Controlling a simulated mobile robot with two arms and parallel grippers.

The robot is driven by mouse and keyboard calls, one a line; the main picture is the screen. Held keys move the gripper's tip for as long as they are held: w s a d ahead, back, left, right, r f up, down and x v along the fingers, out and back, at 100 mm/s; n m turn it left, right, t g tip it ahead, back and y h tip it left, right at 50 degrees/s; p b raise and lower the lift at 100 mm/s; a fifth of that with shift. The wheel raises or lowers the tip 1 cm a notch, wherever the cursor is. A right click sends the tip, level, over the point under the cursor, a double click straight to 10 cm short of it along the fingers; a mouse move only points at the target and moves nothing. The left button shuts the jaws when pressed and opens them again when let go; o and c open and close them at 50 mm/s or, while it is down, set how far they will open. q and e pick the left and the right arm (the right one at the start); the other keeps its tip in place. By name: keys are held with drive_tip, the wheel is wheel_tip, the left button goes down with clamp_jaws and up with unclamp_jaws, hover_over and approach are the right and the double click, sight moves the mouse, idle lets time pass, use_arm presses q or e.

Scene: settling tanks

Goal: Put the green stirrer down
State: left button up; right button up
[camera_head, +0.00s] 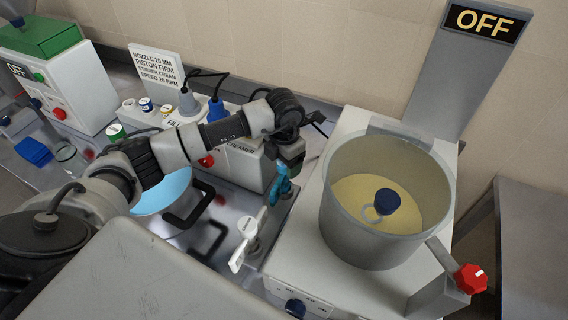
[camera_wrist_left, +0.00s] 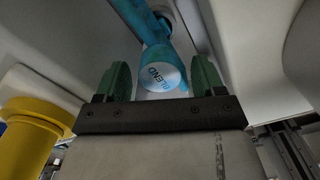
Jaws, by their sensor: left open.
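A teal tool (camera_head: 281,188), its end lettered BLEND, hangs or stands just below my left gripper (camera_head: 287,165); it looks more teal-blue than plain green. In the left wrist view this teal tool (camera_wrist_left: 160,72) lies between the two green fingers of the left gripper (camera_wrist_left: 157,82). The fingers are open, with a gap showing on each side of the tool. What the tool's lower end rests on cannot be made out. My right gripper is not in view.
A grey pot (camera_head: 350,215) of yellowish cream, with a blue-capped item (camera_head: 386,202) inside, stands at the right. Its machine has a red knob (camera_head: 469,278) and an OFF panel (camera_head: 480,22). White-tagged handles (camera_head: 247,227) stand beside it. A yellow cylinder (camera_wrist_left: 30,130) shows in the wrist view.

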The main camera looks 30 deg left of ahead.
use_arm(q)
wheel_tip(320, 180, up, 10)
drive_tip(key=b, duration=0.3)
drive_tip(key=shift+f, duration=0.2)
drive_tip(key=shift+r, duration=0.6)
